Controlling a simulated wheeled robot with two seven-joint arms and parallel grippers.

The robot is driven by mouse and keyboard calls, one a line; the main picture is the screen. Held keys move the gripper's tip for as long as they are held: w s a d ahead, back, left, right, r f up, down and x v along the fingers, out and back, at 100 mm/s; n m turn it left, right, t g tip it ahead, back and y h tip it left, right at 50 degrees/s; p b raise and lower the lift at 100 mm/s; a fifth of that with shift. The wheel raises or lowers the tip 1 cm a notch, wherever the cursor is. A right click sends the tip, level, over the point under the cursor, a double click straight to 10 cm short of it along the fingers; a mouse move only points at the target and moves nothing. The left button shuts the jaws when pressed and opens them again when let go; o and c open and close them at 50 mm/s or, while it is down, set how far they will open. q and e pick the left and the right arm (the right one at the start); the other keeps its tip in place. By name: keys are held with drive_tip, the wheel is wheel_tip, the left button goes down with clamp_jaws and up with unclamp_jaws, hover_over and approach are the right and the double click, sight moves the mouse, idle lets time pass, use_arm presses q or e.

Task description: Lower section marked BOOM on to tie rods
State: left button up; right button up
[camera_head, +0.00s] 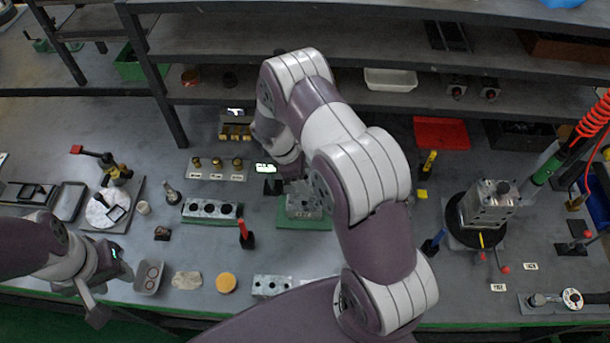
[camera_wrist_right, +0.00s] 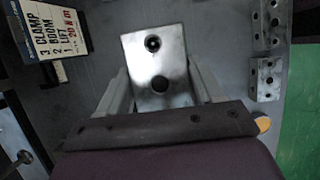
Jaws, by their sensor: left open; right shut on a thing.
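My right gripper (camera_wrist_right: 158,90) is shut on a grey metal block (camera_wrist_right: 145,60), whose facing side shows two dark holes. No BOOM mark is legible on it. In the head view my right arm comes down over a metal block (camera_head: 304,204) at a green mat (camera_head: 290,224); the arm partly hides both, and I cannot tell whether this is the held block. A metal block stack (camera_head: 487,208) stands on a round black base (camera_head: 457,222) at the right; tie rods are not clearly distinguishable there. My left gripper (camera_head: 97,312) is open and empty at the front left.
A sign (camera_wrist_right: 62,30) reading CLAMP, BOOM, LIFT shows in the wrist view. A drilled block (camera_head: 210,210), a red-handled tool (camera_head: 245,236) and an orange disc (camera_head: 227,283) lie left of the right arm. Shelves (camera_head: 230,95) overhang the back. Red coiled hose (camera_head: 595,118) hangs at the right.

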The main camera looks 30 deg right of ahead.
drive_tip(key=shift+f+b, duration=1.6)
drive_tip(key=shift+f, duration=0.55)
drive_tip(key=o, duration=1.5)
drive_tip(key=shift+r, duration=0.1)
drive_tip(key=shift+w+a+r, duration=0.1)
drive_tip(key=shift+w+r, duration=0.05)
drive_tip(key=shift+r, duration=0.1)
drive_tip(key=v, duration=1.2)
drive_tip(key=shift+r, duration=0.15)
